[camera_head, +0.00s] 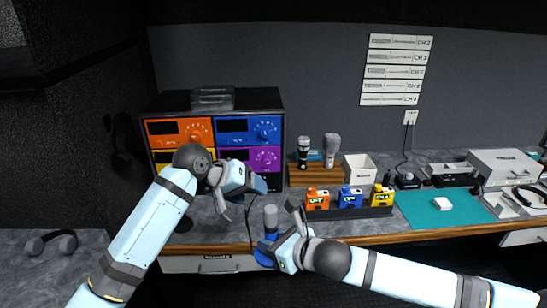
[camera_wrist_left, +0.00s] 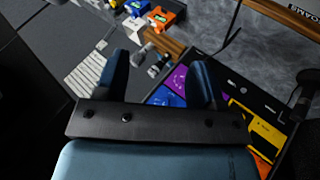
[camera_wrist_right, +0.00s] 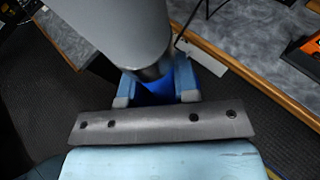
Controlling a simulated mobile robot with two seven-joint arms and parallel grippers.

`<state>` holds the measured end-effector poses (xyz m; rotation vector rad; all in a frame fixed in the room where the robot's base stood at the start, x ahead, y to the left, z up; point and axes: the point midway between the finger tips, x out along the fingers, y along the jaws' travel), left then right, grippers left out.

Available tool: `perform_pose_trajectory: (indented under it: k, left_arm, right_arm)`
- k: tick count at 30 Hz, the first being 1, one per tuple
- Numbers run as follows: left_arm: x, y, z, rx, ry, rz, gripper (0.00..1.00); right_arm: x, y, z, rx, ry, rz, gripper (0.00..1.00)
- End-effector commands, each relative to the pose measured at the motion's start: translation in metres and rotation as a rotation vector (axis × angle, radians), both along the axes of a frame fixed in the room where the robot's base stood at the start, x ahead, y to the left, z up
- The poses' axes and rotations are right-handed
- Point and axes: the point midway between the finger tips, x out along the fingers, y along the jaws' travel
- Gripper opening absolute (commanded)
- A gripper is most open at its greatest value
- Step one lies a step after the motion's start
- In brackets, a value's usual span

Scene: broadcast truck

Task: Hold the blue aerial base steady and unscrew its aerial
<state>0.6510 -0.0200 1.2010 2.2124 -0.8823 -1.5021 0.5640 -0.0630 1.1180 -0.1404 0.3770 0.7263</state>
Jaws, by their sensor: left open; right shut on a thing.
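The blue aerial base (camera_head: 264,257) is held in front of the desk edge, with its thick grey aerial (camera_head: 270,216) standing up from it. My right gripper (camera_head: 272,250) is shut on this base. In the right wrist view the blue base (camera_wrist_right: 158,92) sits between the fingers, and the grey aerial (camera_wrist_right: 122,35) rises past them, large and near. My left gripper (camera_head: 240,198) is open and empty, above and left of the aerial, apart from it. The left wrist view shows its two spread fingers (camera_wrist_left: 160,75) with nothing between them.
A rack of coloured receivers (camera_head: 215,145) stands behind my left gripper. Orange (camera_head: 318,199), blue (camera_head: 351,197) and yellow (camera_head: 381,195) packs stand in a dark holder to the right. Two microphones (camera_head: 331,148) stand on a wooden block behind. A drawer (camera_head: 210,264) lies under the desk edge.

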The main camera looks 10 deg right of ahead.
Motion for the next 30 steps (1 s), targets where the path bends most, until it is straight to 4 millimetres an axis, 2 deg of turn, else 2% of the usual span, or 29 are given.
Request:
perform_pose_trajectory:
  k: [1,6,9,13,16,21,25,30]
  left_arm:
    - [0.003,-0.007,0.023,0.029,-0.008,-0.040,0.62]
    - [-0.003,-0.024,0.082,0.146,-0.017,-0.194,0.62]
    - [-0.011,-0.033,0.112,0.241,-0.048,-0.315,0.62]
    - [-0.031,-0.045,0.141,0.399,-0.136,-0.568,0.62]
    - [-0.049,-0.052,0.148,0.534,-0.226,-0.842,0.62]
    - [-0.070,-0.054,0.145,0.680,-0.322,-1.237,0.62]
    - [-0.078,-0.051,0.142,0.737,-0.354,-1.444,0.62]
    - [-0.083,-0.048,0.138,0.764,-0.366,-1.576,0.62]
  right_arm:
    - [0.000,0.000,0.001,0.001,-0.001,0.000,0.00]
    - [0.000,0.000,0.001,0.001,-0.001,0.000,0.00]
    - [0.000,0.000,0.001,0.001,-0.001,0.000,0.00]
    - [0.000,0.000,0.001,0.001,-0.001,0.000,0.00]
    - [0.000,0.000,0.001,0.001,-0.001,0.000,0.00]
    - [0.000,0.000,0.001,0.001,-0.001,0.000,0.00]
    - [0.000,0.000,0.001,0.001,-0.001,0.000,0.00]
    - [0.000,0.000,0.001,0.001,-0.001,0.000,0.00]
